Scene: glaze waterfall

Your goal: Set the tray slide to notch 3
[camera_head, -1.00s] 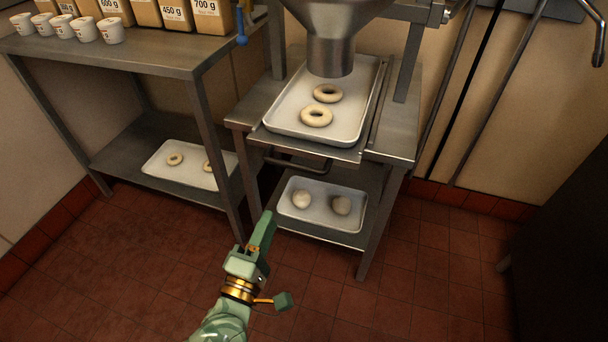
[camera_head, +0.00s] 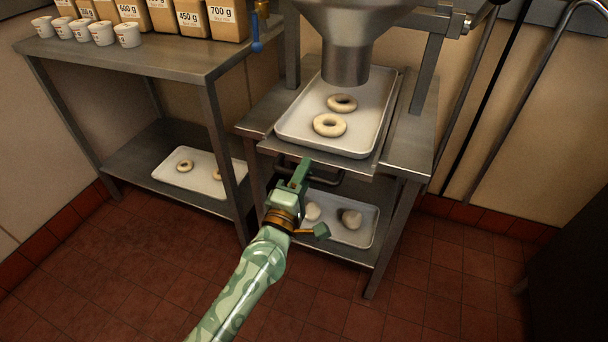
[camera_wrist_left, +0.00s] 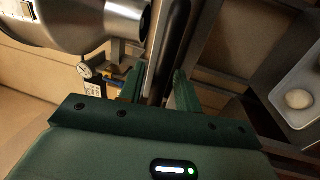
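The tray slide (camera_head: 318,158) is a metal plate under the hopper, carrying a pale tray (camera_head: 372,148) with two dough rings. Its dark bar handle (camera_head: 328,181) hangs below the front edge. My left gripper (camera_head: 304,164) is at the handle's left part, just below the slide's front edge. In the left wrist view its two green fingers (camera_wrist_left: 158,82) stand apart, with the dark handle (camera_wrist_left: 174,42) showing in line with the gap between them. I cannot tell whether they touch it. No notch marks are readable. My right gripper is out of view.
The steel hopper (camera_head: 346,58) hangs over the tray. A lower tray (camera_head: 366,232) with dough balls sits on the shelf below, partly behind my arm. A side table (camera_head: 165,62) with tubs and weighed bags stands left.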

